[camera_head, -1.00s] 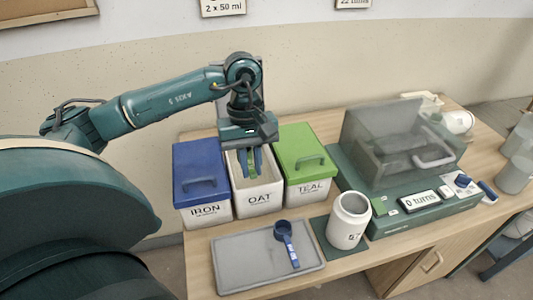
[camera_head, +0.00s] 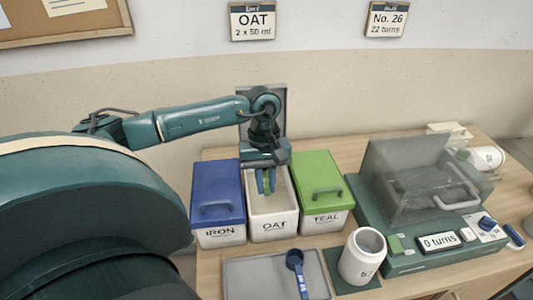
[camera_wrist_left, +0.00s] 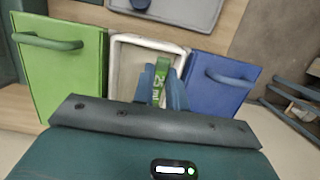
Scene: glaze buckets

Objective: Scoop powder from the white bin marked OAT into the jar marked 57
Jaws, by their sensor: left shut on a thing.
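The white OAT bin (camera_head: 272,228) stands open between two lidded bins. My left gripper (camera_head: 266,184) points down into its opening, its blue fingers shut on a green scoop (camera_head: 266,187). In the left wrist view, the scoop's green handle (camera_wrist_left: 160,88) with white lettering shows between the fingers (camera_wrist_left: 161,92). The scoop's bowl and the powder cannot be made out. The white jar (camera_head: 360,262) stands upright and open at the front, right of the bins; its label is partly turned away. My right gripper is not in view.
A blue scoop (camera_head: 297,267) lies on the grey tray (camera_head: 255,278) in front. The blue IRON bin (camera_head: 218,200) and green TEAL bin (camera_head: 324,191) flank OAT closely. A green machine (camera_head: 420,215) reading "0 turns" is at right. A wall card (camera_head: 252,22) reads OAT, 2 x 50 ml.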

